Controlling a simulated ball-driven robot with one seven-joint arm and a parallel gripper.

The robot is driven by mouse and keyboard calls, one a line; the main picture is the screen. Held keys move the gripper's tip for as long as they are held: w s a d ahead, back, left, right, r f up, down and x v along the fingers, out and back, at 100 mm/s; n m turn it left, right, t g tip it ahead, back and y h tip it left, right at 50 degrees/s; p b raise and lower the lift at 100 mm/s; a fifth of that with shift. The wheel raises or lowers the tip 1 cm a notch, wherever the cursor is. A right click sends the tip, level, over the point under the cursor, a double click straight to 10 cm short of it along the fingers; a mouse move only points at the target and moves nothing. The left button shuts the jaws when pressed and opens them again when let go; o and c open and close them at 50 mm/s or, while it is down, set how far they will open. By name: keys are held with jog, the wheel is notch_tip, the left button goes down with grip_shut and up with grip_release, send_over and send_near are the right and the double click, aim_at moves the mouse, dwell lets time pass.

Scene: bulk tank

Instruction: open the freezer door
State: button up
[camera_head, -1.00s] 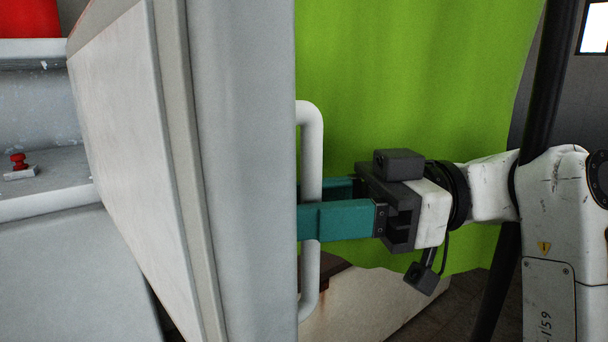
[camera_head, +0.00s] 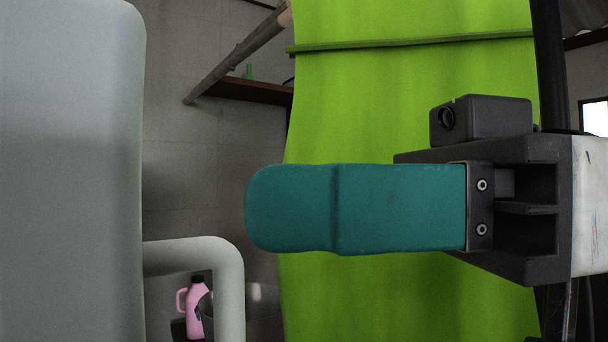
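The freezer door (camera_head: 70,170) is a large pale grey panel with a rounded edge, filling the left of the view. Its white tubular handle (camera_head: 228,280) sticks out to the right at the lower left and runs off the bottom edge. My gripper (camera_head: 262,208) is close to the camera, pointing left. Its teal finger is up and to the right of the handle's bend in the picture, with no handle at its tip. Only the near finger shows; the other is hidden, so I cannot see the gap. The freezer's inside is out of view.
A bright green curtain (camera_head: 400,100) hangs behind my gripper. A pink bottle (camera_head: 196,305) with a dark cap shows low behind the handle. A wall shelf (camera_head: 245,90) and a slanted pole (camera_head: 240,55) are at the back. A dark post (camera_head: 552,60) stands on the right.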

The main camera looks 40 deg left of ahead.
jog(key=shift+s+d+r, duration=0.25)
jog(key=shift+s, duration=0.3)
jog(key=shift+s+d+r, duration=0.2)
jog(key=shift+s+r, duration=0.1)
jog(key=shift+s, duration=0.25)
jog(key=shift+s+d+r, duration=0.25)
jog(key=shift+s, duration=0.3)
jog(key=shift+c, duration=0.3)
